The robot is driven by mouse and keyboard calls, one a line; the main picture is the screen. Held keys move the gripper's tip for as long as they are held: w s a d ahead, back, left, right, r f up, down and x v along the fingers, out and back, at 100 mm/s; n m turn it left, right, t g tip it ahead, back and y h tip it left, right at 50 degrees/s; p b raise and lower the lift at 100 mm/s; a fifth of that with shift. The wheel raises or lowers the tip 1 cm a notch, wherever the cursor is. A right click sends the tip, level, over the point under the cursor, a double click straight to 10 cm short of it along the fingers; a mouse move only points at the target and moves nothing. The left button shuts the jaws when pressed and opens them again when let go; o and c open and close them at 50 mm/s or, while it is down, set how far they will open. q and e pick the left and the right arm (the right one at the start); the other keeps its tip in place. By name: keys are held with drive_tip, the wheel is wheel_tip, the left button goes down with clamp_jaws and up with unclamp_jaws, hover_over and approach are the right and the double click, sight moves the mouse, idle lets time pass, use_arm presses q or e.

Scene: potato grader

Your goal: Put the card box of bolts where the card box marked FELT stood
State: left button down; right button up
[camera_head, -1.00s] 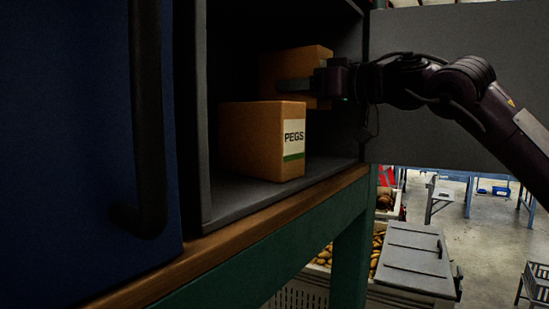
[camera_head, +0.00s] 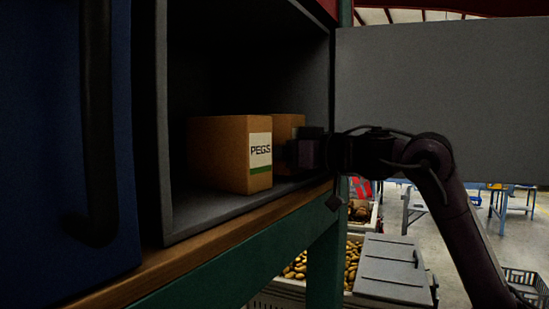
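Inside the grey cabinet a brown card box marked PEGS (camera_head: 217,153) stands on the floor, its label facing right. A second brown card box (camera_head: 287,128) is just behind and to its right, its top about level with it. No marking shows on this second box, so I cannot tell its contents. My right gripper (camera_head: 290,153) is at the second box's right side, a dark finger in front of its face. The other finger is hidden, so I cannot tell if it grips or if the box rests on the floor. No box marked FELT shows. My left gripper is out of view.
The cabinet (camera_head: 190,214) sits on a wooden ledge (camera_head: 230,232) over a green frame. A blue door with a dark handle (camera_head: 97,130) is at left; a grey panel (camera_head: 440,95) stands open at right. Potatoes (camera_head: 297,268) and a grey lid (camera_head: 393,268) lie below.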

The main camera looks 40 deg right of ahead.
drive_tip(key=shift+w+d+f, duration=0.1)
drive_tip(key=shift+f, duration=0.15)
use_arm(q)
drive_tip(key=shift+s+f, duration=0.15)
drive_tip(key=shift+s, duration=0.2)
use_arm(e)
drive_tip(key=shift+f, duration=0.1)
drive_tip(key=o, duration=1.1)
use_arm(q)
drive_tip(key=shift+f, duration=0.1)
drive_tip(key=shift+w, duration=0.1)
